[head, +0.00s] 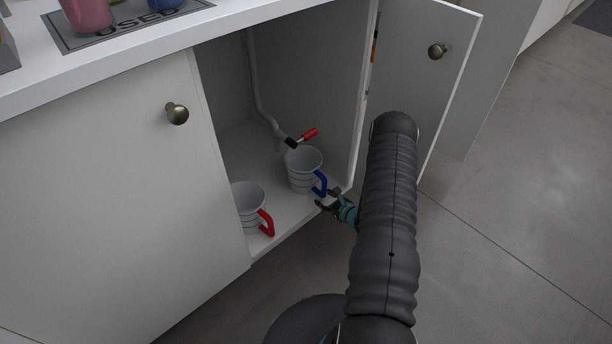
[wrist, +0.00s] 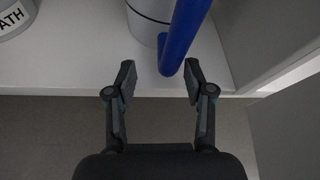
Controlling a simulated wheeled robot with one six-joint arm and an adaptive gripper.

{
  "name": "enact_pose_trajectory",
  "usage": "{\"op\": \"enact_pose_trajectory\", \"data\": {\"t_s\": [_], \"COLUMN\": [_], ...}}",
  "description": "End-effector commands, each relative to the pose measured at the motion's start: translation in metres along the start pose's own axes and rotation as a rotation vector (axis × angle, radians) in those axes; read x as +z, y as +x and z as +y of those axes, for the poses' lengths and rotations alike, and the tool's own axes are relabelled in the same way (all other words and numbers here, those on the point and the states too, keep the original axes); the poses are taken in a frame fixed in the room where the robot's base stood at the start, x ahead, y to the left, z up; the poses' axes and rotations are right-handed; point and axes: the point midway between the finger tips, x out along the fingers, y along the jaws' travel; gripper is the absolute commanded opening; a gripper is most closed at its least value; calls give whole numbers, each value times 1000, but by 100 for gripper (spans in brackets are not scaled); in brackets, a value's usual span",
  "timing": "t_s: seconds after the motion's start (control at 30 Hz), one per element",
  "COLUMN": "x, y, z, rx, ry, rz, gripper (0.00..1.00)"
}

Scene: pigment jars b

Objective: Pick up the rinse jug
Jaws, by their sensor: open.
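A white jug with a blue handle (head: 304,170) stands upright on the cabinet floor, near its right side. Its blue handle (head: 321,184) points toward my gripper (head: 327,198). In the wrist view the handle (wrist: 184,36) reaches down close to my open fingertips (wrist: 159,80), nearer the right finger. The jug's wall (wrist: 152,28) lies just beyond. Nothing is held. A second white jug (head: 248,203) with a red handle (head: 267,223) stands to the left. In the wrist view its label (wrist: 14,18) reads "ATH", partly cut off. No label shows on the blue-handled jug.
The cabinet's open door (head: 437,85) stands to the right of my gripper. A grey pipe (head: 254,85) with a red-handled valve (head: 308,135) is behind the jugs. The closed left door (head: 110,190) borders the opening.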

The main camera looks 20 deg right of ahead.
Motion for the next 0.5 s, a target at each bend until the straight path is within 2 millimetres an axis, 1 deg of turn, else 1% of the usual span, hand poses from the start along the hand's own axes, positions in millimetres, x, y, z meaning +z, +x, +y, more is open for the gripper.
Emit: {"op": "enact_pose_trajectory", "data": {"t_s": [0.17,0.27,0.4,0.5], "x": [1,2,3,3], "y": [9,21,41,52], "z": [-1,-3,-7,-7], "rx": [0,1,1,2], "ry": [-1,-3,-3,-2], "rz": [-2,-3,-3,-1], "gripper": [53,53,53,53]}}
